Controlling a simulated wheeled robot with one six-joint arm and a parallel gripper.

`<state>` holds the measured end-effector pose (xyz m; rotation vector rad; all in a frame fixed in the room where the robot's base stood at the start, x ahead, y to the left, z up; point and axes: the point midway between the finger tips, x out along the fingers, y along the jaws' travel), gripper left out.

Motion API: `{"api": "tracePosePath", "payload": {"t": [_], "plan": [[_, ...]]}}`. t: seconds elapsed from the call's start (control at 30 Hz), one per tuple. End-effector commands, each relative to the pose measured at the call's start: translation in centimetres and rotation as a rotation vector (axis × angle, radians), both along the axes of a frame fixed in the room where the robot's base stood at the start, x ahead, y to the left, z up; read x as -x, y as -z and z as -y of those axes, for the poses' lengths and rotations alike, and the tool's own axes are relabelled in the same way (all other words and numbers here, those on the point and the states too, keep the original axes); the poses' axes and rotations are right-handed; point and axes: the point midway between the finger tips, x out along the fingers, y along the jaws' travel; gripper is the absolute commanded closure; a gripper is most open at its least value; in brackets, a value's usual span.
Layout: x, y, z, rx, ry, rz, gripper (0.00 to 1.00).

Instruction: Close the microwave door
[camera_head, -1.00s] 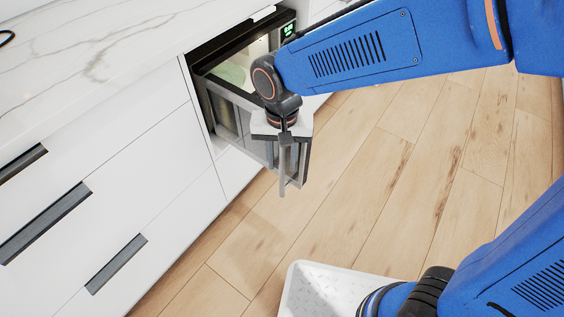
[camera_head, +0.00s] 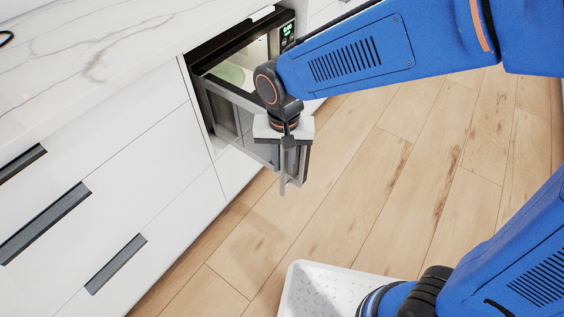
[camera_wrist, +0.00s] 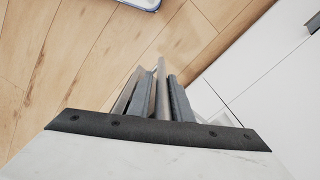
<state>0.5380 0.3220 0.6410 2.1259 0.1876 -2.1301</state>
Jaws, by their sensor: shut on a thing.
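The microwave (camera_head: 233,48) is built into the white cabinet front, below the counter. Its lit display shows at the upper right, and part of a pale plate (camera_head: 231,74) shows inside. The microwave door (camera_head: 222,119) stands open, swung out from the cabinet toward the floor side. My gripper (camera_head: 287,160) is at the door's outer end, shut on the grey bar handle (camera_head: 283,187). In the wrist view, the handle (camera_wrist: 161,80) runs between the two dark fingers of my gripper (camera_wrist: 155,97). My arm hides part of the opening and the door's upper edge.
A marble counter (camera_head: 90,55) lies above white drawers with dark handles (camera_head: 116,264). The wooden floor (camera_head: 350,200) to the right of the door is clear. A white textured tray (camera_head: 318,292), perhaps part of my base, is at the bottom.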

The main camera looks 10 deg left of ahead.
Motion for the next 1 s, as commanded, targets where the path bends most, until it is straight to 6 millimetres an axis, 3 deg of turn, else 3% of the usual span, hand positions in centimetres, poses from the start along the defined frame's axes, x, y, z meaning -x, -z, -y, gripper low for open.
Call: {"api": "tracePosePath", "payload": {"t": [0.37, 0.73, 1.0], "plan": [[-5.7, -0.2, 2.4, -0.007, -0.169, 0.007, 1.0], [-15.3, -0.2, 4.7, -0.007, -0.457, 0.008, 1.0], [-23.6, -0.1, 4.3, -0.006, -0.707, 0.008, 1.0]]}}
